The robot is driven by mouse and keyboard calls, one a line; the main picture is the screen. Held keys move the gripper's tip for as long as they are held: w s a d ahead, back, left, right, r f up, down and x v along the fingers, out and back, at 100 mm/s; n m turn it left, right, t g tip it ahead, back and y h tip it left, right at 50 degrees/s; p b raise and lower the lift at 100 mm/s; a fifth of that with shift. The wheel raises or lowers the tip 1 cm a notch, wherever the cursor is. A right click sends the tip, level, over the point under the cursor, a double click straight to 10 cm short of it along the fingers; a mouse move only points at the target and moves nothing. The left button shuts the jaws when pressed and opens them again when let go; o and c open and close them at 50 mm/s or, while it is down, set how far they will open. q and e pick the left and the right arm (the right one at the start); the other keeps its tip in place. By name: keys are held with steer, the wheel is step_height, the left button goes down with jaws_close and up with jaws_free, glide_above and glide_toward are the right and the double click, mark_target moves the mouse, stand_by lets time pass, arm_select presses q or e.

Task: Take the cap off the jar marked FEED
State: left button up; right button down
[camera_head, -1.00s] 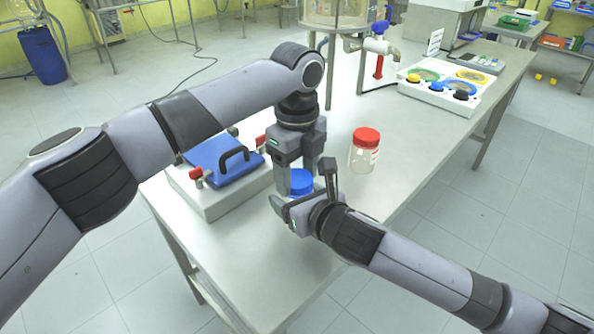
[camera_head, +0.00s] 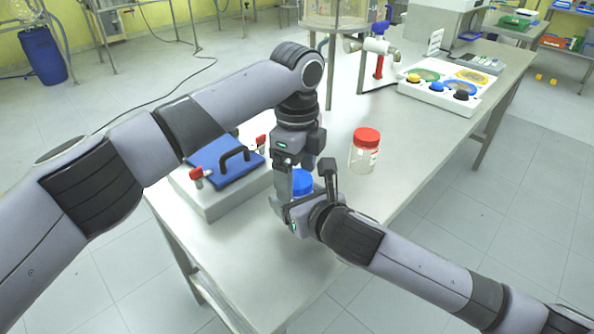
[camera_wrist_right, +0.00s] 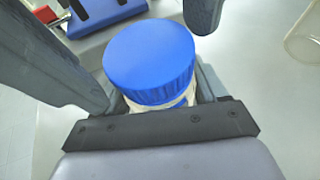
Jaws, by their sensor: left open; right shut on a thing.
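A jar with a blue cap (camera_head: 302,183) is held upright by my right gripper (camera_head: 301,190). In the right wrist view the blue cap (camera_wrist_right: 150,62) fills the middle, and little of the jar body shows below it. My left gripper (camera_head: 297,178) points down from above with its fingers apart, on either side of the cap. In the right wrist view the left gripper's fingers (camera_wrist_right: 140,40) show beside the cap. A clear jar with a red cap (camera_head: 366,137) stands on the table to the right. I cannot read the lettering on either jar.
A grey box with a blue lid (camera_head: 217,170), black handle and red clamps stands left of the grippers. A white tray with coloured knobs (camera_head: 440,92) and a stand with a tap (camera_head: 378,46) are farther back. The metal table (camera_head: 400,170) is clear right of the red-capped jar.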

arm_select(q)
steer(key=shift+r, duration=2.3)
steer(key=shift+c, duration=0.4)
step_height(320, 180, up, 3)
steer(key=m, duration=0.3)
steer(key=shift+f, duration=3.8)
steer(key=c, duration=1.1)
steer(key=shift+o, duration=0.2)
steer(key=n, duration=0.3)
